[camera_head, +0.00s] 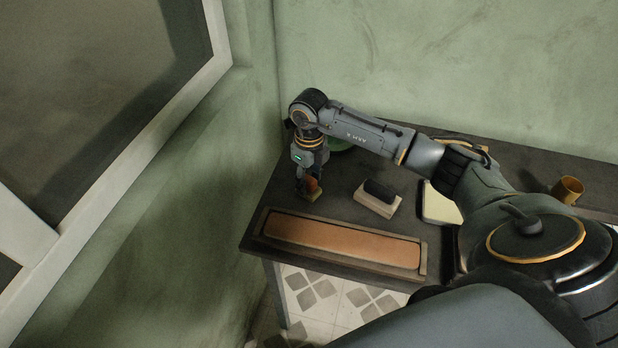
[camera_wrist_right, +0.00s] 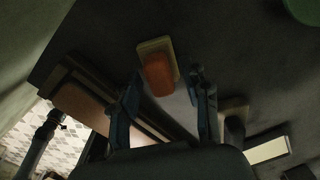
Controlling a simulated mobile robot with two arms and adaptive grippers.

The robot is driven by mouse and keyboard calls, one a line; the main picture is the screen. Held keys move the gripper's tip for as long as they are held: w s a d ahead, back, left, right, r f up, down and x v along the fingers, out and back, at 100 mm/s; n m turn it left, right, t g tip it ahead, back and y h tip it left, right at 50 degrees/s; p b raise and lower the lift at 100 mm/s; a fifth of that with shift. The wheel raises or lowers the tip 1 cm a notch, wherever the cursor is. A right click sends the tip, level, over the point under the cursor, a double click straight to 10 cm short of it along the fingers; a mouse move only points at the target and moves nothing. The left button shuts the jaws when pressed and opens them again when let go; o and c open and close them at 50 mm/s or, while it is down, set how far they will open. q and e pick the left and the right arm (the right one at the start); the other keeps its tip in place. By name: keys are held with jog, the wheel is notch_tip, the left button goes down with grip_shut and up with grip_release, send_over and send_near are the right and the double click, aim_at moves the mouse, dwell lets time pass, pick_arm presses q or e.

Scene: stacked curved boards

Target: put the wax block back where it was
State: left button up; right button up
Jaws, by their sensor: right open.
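An orange block (camera_head: 312,185), which looks like the wax block, sits on a pale yellowish block (camera_head: 314,197) near the table's left end. In the right wrist view the orange block (camera_wrist_right: 158,76) lies over the pale block (camera_wrist_right: 152,47), which sticks out past its far end. My right gripper (camera_head: 306,180) points down over them and partly hides them in the head view. In the wrist view its fingers (camera_wrist_right: 166,78) are apart, with the orange block showing between them. I cannot tell whether they touch it. My left gripper is not in view.
A long tray (camera_head: 424,259) with a brown pad (camera_head: 340,240) lies along the front edge. A pale block (camera_head: 374,205) with a dark top piece (camera_head: 380,190) stands to the right. Beyond are a cream block (camera_head: 438,207), a green round thing (camera_head: 340,145) and a yellow mug (camera_head: 568,190).

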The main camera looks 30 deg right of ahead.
aim_at(309, 179)
jog(key=shift+r, duration=0.35)
notch_tip(309, 179, up, 12)
jog(key=b, duration=0.2)
jog(key=shift+f+b, duration=0.15)
jog(key=shift+b, duration=0.2)
jog(key=shift+s, duration=0.1)
